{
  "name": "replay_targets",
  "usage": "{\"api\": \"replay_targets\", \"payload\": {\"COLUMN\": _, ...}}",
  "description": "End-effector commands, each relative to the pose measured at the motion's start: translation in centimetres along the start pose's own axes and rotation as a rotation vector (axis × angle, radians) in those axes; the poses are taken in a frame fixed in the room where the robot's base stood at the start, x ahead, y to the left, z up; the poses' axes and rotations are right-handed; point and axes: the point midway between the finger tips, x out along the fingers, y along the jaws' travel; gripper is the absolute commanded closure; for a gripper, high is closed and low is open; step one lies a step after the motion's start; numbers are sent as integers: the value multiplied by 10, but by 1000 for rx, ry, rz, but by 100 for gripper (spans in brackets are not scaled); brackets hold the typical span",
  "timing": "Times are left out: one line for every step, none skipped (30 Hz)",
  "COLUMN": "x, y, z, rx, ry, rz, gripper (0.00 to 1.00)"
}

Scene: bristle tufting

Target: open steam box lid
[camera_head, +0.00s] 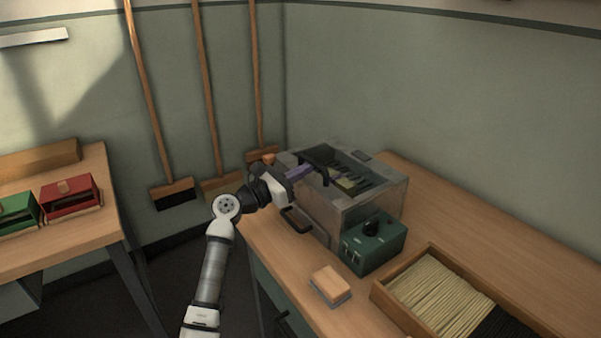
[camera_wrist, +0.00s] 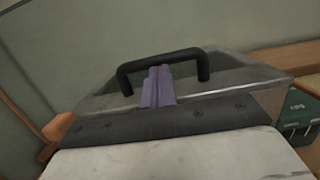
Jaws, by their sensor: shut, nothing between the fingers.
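The steam box (camera_head: 335,215) is a grey metal box on the bench, with a dark, see-through lid (camera_head: 372,172) on top. The lid looks closed. In the wrist view the box's metal edge (camera_wrist: 235,77) runs behind a black bar handle (camera_wrist: 190,54). My gripper (camera_head: 308,170) is at the near left side of the box top. Its purple fingers (camera_wrist: 158,86) are shut with nothing between them. They overlap the handle in the wrist view; I cannot tell whether they touch it.
A green control box (camera_head: 372,245) with a black knob stands against the box's front. A brush block (camera_head: 331,284) and a wooden tray of bristles (camera_head: 381,299) are nearby. Brooms (camera_head: 210,110) lean on the wall. A side table (camera_head: 70,240) holds red and green boxes.

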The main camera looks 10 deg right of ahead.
Motion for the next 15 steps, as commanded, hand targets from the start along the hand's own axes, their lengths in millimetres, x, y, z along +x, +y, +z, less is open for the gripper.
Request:
{"api": "replay_targets", "payload": {"x": 1, "y": 0, "z": 7, "rx": 3, "ry": 10, "rz": -1, "gripper": 100}}
{"api": "replay_targets", "payload": {"x": 2, "y": 0, "z": 7, "rx": 2, "ry": 15, "rz": -1, "gripper": 100}}
{"api": "replay_targets", "payload": {"x": 2, "y": 0, "z": 8, "rx": 2, "ry": 19, "rz": 0, "gripper": 100}}
{"api": "replay_targets", "payload": {"x": 2, "y": 0, "z": 8, "rx": 1, "ry": 23, "rz": 0, "gripper": 100}}
{"api": "replay_targets", "payload": {"x": 2, "y": 0, "z": 10, "rx": 1, "ry": 27, "rz": 0, "gripper": 100}}
{"api": "replay_targets", "payload": {"x": 2, "y": 0, "z": 11, "rx": 2, "ry": 33, "rz": 0, "gripper": 100}}
{"api": "replay_targets", "payload": {"x": 3, "y": 0, "z": 12, "rx": 2, "ry": 37, "rz": 0, "gripper": 100}}
{"api": "replay_targets", "payload": {"x": 3, "y": 0, "z": 14, "rx": 3, "ry": 42, "rz": 0, "gripper": 100}}
{"api": "replay_targets", "payload": {"x": 4, "y": 0, "z": 17, "rx": 2, "ry": 51, "rz": -1, "gripper": 100}}
{"api": "replay_targets", "payload": {"x": 5, "y": 0, "z": 19, "rx": 2, "ry": 59, "rz": -1, "gripper": 100}}
{"api": "replay_targets", "payload": {"x": 6, "y": 0, "z": 21, "rx": 4, "ry": 68, "rz": -1, "gripper": 100}}
{"api": "replay_targets", "payload": {"x": 7, "y": 0, "z": 25, "rx": 4, "ry": 82, "rz": -1, "gripper": 100}}
{"api": "replay_targets", "payload": {"x": 8, "y": 0, "z": 29, "rx": 5, "ry": 93, "rz": -1, "gripper": 100}}
{"api": "replay_targets", "payload": {"x": 9, "y": 0, "z": 33, "rx": 5, "ry": 107, "rz": -1, "gripper": 100}}
{"api": "replay_targets", "payload": {"x": 12, "y": 0, "z": 38, "rx": 6, "ry": 129, "rz": -2, "gripper": 100}}
